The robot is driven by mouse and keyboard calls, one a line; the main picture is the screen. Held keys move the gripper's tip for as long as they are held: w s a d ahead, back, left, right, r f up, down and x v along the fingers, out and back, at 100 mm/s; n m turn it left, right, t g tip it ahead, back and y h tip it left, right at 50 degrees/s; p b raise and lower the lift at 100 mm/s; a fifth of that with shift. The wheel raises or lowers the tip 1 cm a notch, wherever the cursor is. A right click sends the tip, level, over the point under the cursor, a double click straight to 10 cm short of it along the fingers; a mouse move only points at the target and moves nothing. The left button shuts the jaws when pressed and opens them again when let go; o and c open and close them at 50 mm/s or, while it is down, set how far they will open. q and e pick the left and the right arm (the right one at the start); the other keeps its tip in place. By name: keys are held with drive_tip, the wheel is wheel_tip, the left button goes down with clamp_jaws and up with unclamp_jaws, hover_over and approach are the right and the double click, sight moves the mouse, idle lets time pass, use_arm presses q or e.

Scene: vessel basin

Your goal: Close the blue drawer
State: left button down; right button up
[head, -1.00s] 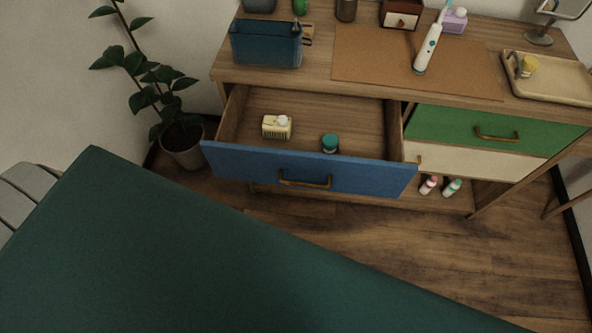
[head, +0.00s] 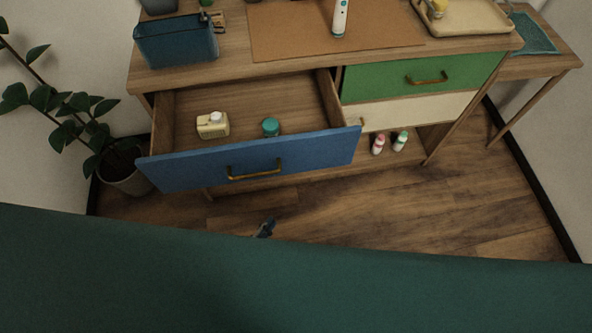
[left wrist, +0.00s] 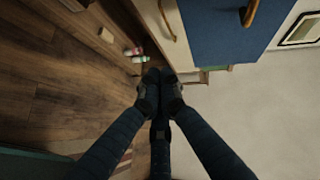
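The blue drawer (head: 310,152) is pulled out of the wooden dresser, with its inside showing. Its front has a brass handle (head: 254,171). A yellow bottle with a white top (head: 212,125) and a teal-lidded jar (head: 271,127) stand inside it. My left gripper (head: 265,228) shows as a small dark tip in front of and below the drawer front, apart from it. In the left wrist view its fingertips (left wrist: 160,76) are together with nothing seen between them, and the blue front (left wrist: 222,35) is at the upper right. My right gripper is not in view.
A green drawer (head: 388,77) and a cream drawer (head: 430,110) are to the right, both in line with the dresser. Small bottles (head: 378,144) stand on the low shelf. A potted plant (head: 125,170) is at the left. The wooden floor in front is clear.

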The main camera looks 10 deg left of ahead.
use_arm(q)
drive_tip(key=d+r+m+t+h, duration=0.25)
drive_tip(key=r+m, duration=0.25)
drive_tip(key=r, duration=0.5)
drive_tip(key=shift+w+a+b+x, duration=0.2)
drive_tip(key=shift+a+b+x, duration=0.2)
drive_tip(key=shift+x, duration=1.85)
drive_tip(key=shift+w+a+b+x, duration=0.2)
drive_tip(key=shift+b+x, duration=0.25)
drive_tip(key=shift+x, duration=1.8)
drive_tip(key=shift+w+a+b+x, duration=0.15)
drive_tip(key=shift+a+b+x, duration=0.25)
drive_tip(key=shift+x, duration=1.85)
drive_tip(key=shift+r, duration=0.15)
